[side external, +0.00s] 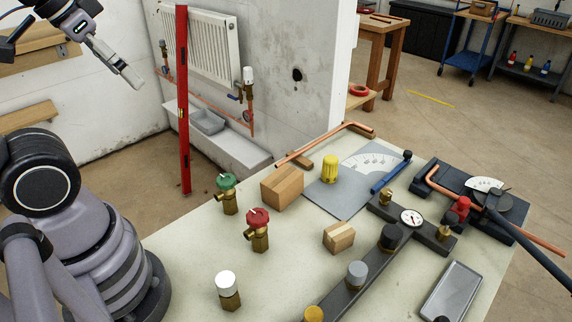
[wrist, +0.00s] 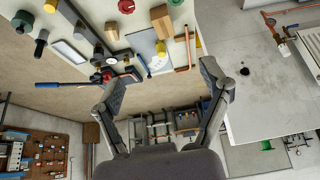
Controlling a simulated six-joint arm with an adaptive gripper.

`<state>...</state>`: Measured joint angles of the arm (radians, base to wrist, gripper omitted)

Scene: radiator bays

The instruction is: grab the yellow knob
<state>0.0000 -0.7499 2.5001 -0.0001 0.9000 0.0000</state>
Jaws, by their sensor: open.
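A ribbed yellow knob (side external: 330,169) stands upright on a grey metal plate (side external: 325,200) on the bench in the side view. It also shows in the wrist view (wrist: 161,48), above the space between my fingers. A second, orange-yellow knob (side external: 313,314) is cut off at the bottom edge of the side view, at the near end of a dark bar. My gripper (side external: 131,80) is high at the upper left in the side view, well away from both knobs. In the wrist view my gripper (wrist: 164,72) has its fingers spread wide with nothing between them.
A cardboard box (side external: 283,187), green-handled valve (side external: 227,192) and red-handled valve (side external: 258,228) stand left of the plate. A copper pipe (side external: 320,143) lies behind it, a blue-handled tool (side external: 391,173) to its right. A tall red level (side external: 183,110) stands upright near the wall.

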